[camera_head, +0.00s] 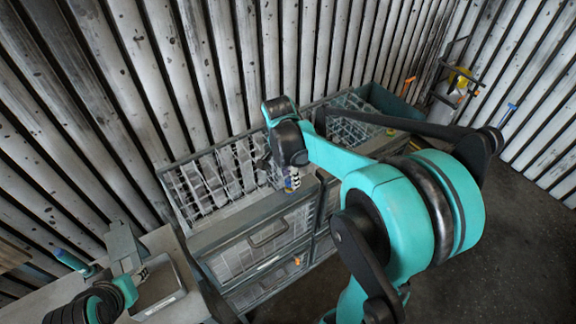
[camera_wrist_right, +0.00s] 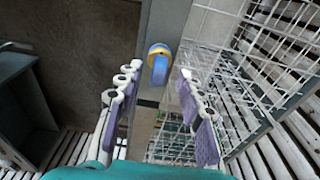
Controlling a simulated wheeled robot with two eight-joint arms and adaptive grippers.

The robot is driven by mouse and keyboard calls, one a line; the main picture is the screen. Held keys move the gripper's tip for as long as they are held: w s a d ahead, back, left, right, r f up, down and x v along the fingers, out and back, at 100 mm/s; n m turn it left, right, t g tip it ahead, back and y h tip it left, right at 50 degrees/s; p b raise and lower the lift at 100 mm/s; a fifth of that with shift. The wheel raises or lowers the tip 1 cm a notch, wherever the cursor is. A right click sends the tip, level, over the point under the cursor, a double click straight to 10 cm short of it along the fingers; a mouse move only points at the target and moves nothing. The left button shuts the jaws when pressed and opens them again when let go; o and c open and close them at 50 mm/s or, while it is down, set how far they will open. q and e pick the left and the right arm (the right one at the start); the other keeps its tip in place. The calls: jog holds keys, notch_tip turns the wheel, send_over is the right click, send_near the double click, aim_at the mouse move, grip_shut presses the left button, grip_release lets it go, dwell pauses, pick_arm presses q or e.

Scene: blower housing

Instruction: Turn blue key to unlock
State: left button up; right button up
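The blue key (camera_wrist_right: 159,65) shows in the right wrist view as a rounded blue piece with a yellow rim. It sits on a grey metal bar or frame edge. My right gripper (camera_wrist_right: 157,75) is open, with one finger on each side of the key in the picture and gaps on both sides; I cannot tell the depth between them. In the head view the right gripper (camera_head: 290,180) is small, at the corner of the wire-basket unit. My left gripper (camera_head: 142,275) is partly visible at the lower left, over a grey work surface; its opening is unclear.
Wire baskets (camera_head: 215,180) stand behind and left of the right gripper. A drawer unit (camera_head: 262,245) is below them. A blue cylinder (camera_head: 73,261) stands on the lower-left surface. Corrugated walls close off the back and right. Dark floor (camera_head: 510,235) is clear at right.

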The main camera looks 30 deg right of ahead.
jog(key=shift+f, duration=0.65)
jog(key=shift+s, duration=0.2)
jog(key=shift+w, duration=0.1)
grip_shut()
